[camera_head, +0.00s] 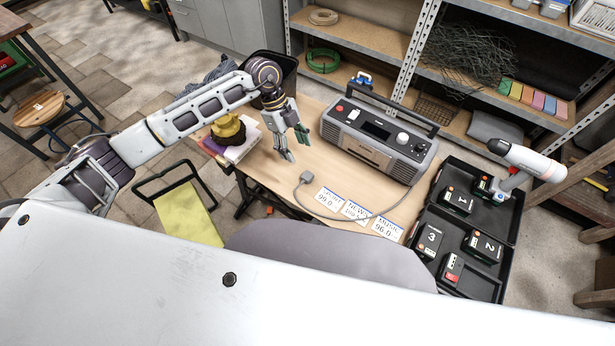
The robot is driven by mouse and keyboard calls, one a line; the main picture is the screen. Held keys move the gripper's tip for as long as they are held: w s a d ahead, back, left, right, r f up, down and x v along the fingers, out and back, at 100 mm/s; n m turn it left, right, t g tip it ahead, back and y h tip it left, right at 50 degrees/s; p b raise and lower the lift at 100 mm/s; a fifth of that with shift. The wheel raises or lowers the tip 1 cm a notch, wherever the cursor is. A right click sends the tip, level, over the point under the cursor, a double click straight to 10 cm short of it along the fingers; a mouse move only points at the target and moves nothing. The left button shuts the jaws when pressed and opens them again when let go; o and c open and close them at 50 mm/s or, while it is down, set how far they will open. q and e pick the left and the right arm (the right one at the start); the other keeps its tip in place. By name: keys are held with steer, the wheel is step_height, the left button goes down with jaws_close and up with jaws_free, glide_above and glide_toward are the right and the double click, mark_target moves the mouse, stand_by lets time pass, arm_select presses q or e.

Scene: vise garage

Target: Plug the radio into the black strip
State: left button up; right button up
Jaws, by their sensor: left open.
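The radio (378,138), grey with a dark handle, stands upright at the back of the wooden table. Its grey cable runs from the right side in a curve across the tabletop to a grey plug (306,177), which lies loose near the table's left front. My left gripper (293,146) hangs over the table, pointing down, open and empty. It is left of the radio and a little behind the plug, apart from both. I cannot make out a black strip in this view. My right gripper is not in view.
Labelled cards (356,212) lie in front of the radio. An open black case (459,235) with numbered batteries and a drill (527,160) is at the right. Books (240,142) are at the left. Shelves (455,80) stand behind. Some bare tabletop (265,170) surrounds the plug.

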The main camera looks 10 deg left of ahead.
arm_select(q)
glide_above(307, 175)
steer(key=w+a, duration=0.1)
steer(key=a, duration=0.1)
steer(key=shift+f, duration=2.9)
steer(key=shift+x, duration=2.6)
steer(key=shift+w+a, duration=0.1)
steer(key=c, duration=1)
